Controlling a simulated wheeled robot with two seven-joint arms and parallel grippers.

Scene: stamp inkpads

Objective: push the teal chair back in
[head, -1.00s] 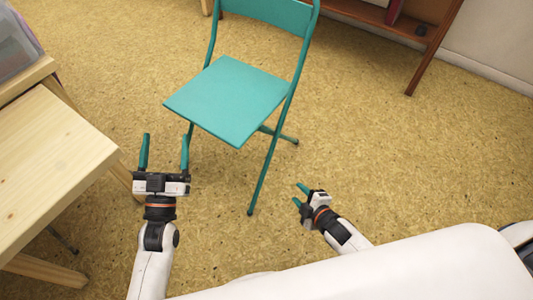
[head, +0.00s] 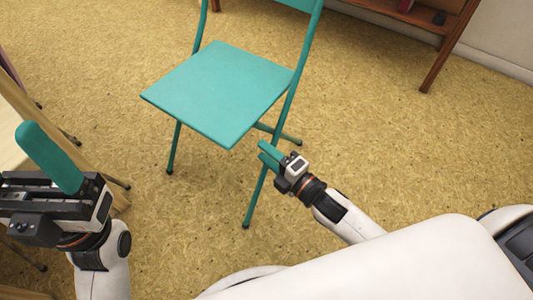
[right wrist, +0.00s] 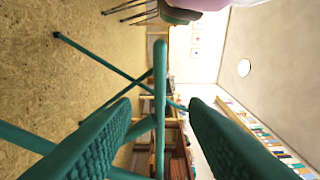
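The teal chair (head: 215,95) stands upright on the floor with its seat facing me, its backrest cut off by the top edge of the head view. My right gripper (head: 268,154) is at the chair's right-hand side tube, below the seat's right edge. In the right wrist view the teal tube (right wrist: 160,85) runs between my two apart fingers, with gaps visible on both sides. My left gripper (head: 45,155) is at the left edge, near the table and apart from the chair. One finger shows there with bare rail beside it; the other is out of frame.
A light wooden table (head: 15,120) is at the left edge, partly behind my left gripper. A brown wooden shelf (head: 440,50) stands by the wall at the upper right. The speckled floor (head: 400,150) right of the chair is clear.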

